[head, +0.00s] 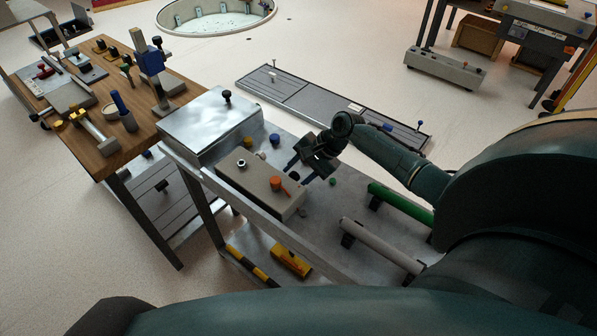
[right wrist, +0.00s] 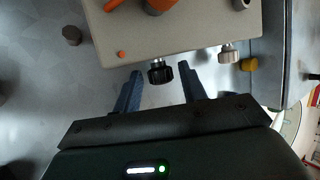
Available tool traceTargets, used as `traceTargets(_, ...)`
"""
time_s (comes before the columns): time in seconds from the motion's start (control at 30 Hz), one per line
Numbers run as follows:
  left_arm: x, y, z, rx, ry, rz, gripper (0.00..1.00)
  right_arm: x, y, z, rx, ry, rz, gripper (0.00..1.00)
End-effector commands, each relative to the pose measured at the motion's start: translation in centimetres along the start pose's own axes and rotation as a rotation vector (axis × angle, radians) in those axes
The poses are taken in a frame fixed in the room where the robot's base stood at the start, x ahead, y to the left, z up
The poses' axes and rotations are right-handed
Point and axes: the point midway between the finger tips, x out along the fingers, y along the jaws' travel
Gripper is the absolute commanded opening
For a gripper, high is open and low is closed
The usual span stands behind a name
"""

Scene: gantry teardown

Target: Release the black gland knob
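A beige box (head: 255,183) with an orange handle (head: 277,184) on top stands on the grey metal bench; it also shows in the right wrist view (right wrist: 185,35). The black gland knob (right wrist: 161,73) sits on a metal fitting on the box's side. In the head view I cannot make the knob out near my gripper. My right gripper (head: 300,169) is at that side of the box. Its two blue fingers are open, one on each side of the knob at the tips, with visible gaps in the right wrist view. My left gripper is not in view.
A pale knob (right wrist: 229,54) and a yellow cap (right wrist: 248,64) are close beside the black knob. A green roller (head: 400,204) and a grey roller (head: 380,245) lie to the right. A metal-topped box (head: 210,122) stands behind left. A wooden table (head: 115,150) is farther left.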

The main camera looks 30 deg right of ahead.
Motion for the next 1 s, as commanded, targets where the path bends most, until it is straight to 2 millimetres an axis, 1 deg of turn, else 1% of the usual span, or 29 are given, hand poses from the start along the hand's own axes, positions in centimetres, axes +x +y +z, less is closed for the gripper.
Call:
traceTargets(0.03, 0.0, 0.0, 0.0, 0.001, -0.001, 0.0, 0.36, 0.0, 0.0, 0.0, 0.0, 0.0, 0.0, 0.46)
traceTargets(0.07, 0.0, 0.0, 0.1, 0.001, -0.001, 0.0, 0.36, 0.0, 0.0, 0.0, 0.0, 0.0, 0.0, 0.48)
traceTargets(0.3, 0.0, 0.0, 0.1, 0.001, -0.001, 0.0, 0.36, -0.1, 0.0, 0.0, 0.0, 0.001, 0.0, 0.48)
traceTargets(0.43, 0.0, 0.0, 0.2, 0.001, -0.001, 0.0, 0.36, -1.0, 0.0, -0.2, 0.0, 0.003, 0.0, 0.48)
traceTargets(0.57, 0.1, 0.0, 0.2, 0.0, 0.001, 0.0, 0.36, -3.3, 0.1, -0.2, -0.002, 0.005, 0.0, 0.48)
traceTargets(0.8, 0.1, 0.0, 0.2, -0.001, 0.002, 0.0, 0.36, -8.8, 0.1, -0.1, -0.002, 0.004, 0.001, 0.48)
traceTargets(0.9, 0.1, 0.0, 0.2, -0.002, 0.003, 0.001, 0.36, -10.6, 0.1, -0.1, -0.002, 0.003, 0.002, 0.48)
traceTargets(1.0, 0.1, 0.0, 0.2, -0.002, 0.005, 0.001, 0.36, -11.9, 0.0, -0.1, 0.0, 0.002, 0.0, 0.48)
